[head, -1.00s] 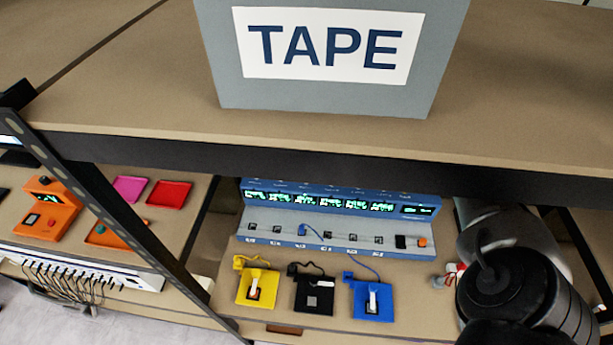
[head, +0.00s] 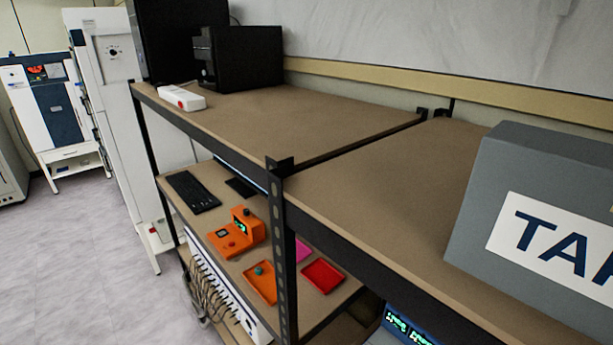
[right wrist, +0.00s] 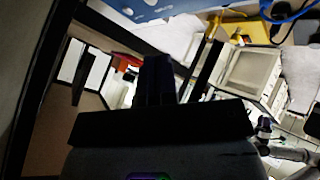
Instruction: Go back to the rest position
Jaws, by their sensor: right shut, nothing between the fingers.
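My right gripper (right wrist: 156,70) shows in the right wrist view as a dark shape reaching up from the bottom middle. Its fingers are together with nothing between them. The picture is dark there, so finger detail is hard to make out. Shelf edges and a blue panel (right wrist: 115,10) lie beyond it, and the gripper appears apart from them. Neither gripper shows in the head view now. My left gripper is in neither current view.
In the head view a grey TAPE box (head: 490,190) stands on the top shelf (head: 370,185) at right. A shelf post (head: 285,260) rises in the middle. Below are an orange device (head: 238,235), a red tray (head: 322,276) and a keyboard (head: 192,192). Open floor (head: 70,265) lies at left.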

